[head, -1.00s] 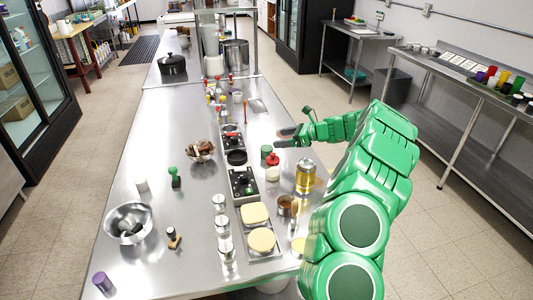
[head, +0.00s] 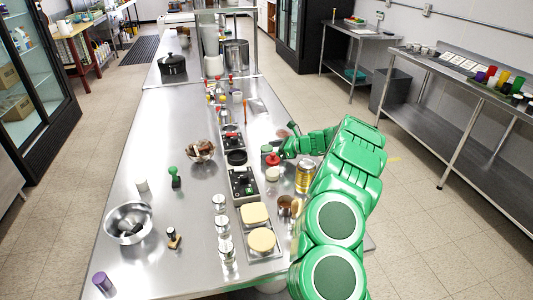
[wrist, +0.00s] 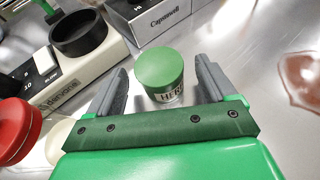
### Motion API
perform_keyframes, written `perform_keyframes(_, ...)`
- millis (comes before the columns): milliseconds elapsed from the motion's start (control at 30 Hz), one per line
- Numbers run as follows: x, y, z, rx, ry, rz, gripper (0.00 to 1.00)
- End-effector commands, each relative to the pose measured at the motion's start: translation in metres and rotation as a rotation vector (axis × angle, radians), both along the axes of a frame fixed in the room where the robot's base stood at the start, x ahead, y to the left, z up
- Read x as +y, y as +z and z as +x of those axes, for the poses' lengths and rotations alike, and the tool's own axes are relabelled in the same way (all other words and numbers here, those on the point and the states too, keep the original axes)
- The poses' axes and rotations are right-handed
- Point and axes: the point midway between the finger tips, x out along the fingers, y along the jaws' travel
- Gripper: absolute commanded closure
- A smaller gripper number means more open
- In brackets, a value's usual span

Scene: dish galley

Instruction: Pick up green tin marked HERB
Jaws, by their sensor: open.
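The green tin (wrist: 161,66) marked HERB stands upright on the steel counter, with a green lid and a pale label partly cut off by tin edge and shadow. In the head view the tin (head: 266,149) is small, just left of my gripper (head: 283,142). In the wrist view my gripper (wrist: 161,75) is open, one grey finger on each side of the tin. Gaps show between the tin and both fingers. Whether the tin is fully between the pads in depth is hard to tell.
A red-lidded jar (head: 272,173) stands close to the tin; its red lid (wrist: 20,130) shows at the wrist view's left. A device with a black ring (wrist: 78,34) and a grey box marked Capunwell (wrist: 160,18) sit nearby. A yellow jar (head: 304,177) stands near my arm.

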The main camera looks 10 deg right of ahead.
Motion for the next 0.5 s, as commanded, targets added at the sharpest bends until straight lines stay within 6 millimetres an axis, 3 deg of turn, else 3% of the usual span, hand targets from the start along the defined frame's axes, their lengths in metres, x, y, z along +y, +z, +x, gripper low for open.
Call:
perform_keyframes(133, 0.0136, -0.0082, 0.0086, 0.002, 0.001, -0.001, 0.16)
perform_keyframes(400, 0.0160, -0.0082, 0.0109, 0.000, -0.001, 0.000, 0.16)
perform_keyframes(500, 0.0160, -0.0080, 0.0108, 0.001, 0.000, 0.001, 0.31)
